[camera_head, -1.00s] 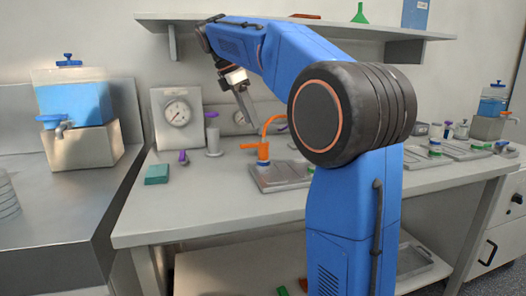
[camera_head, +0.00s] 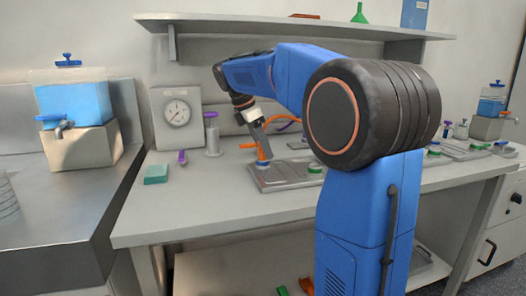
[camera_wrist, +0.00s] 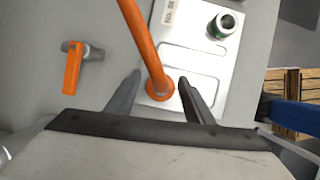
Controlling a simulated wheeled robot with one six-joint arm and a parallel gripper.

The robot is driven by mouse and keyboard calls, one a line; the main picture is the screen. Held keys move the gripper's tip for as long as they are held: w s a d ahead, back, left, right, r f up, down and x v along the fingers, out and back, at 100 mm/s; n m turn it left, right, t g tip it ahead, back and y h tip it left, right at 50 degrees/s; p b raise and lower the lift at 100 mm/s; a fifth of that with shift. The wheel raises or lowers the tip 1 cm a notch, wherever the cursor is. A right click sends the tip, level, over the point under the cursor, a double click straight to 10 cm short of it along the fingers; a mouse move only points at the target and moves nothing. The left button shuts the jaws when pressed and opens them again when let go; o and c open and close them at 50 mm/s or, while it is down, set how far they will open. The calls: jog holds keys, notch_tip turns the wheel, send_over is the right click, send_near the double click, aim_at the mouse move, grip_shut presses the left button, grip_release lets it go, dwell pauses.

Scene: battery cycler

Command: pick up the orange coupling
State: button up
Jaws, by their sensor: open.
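The orange coupling (camera_wrist: 160,90) stands at the corner of a light grey plate (camera_wrist: 196,70), with an orange hose (camera_wrist: 140,35) running from it. In the head view the coupling (camera_head: 261,156) is partly hidden behind my gripper (camera_head: 264,150). In the wrist view my gripper (camera_wrist: 160,82) is open, with one finger on each side of the coupling. The fingers look apart from it, though their height relative to it is hard to tell. Nothing is held.
An orange-handled valve (camera_wrist: 72,68) sits to the left in the wrist view. A green-ringed cap (camera_wrist: 222,25) stands on the plate. A teal block (camera_head: 156,174), a grey cylinder with a purple top (camera_head: 212,135) and a gauge (camera_head: 177,112) are further left. A shelf (camera_head: 230,24) hangs above.

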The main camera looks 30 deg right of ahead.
jog(key=shift+f, duration=0.1)
grip_shut()
jog(key=shift+r, duration=5)
jog(key=c, duration=0.9)
grip_release()
grip_shut()
jog(key=shift+r, duration=2.5)
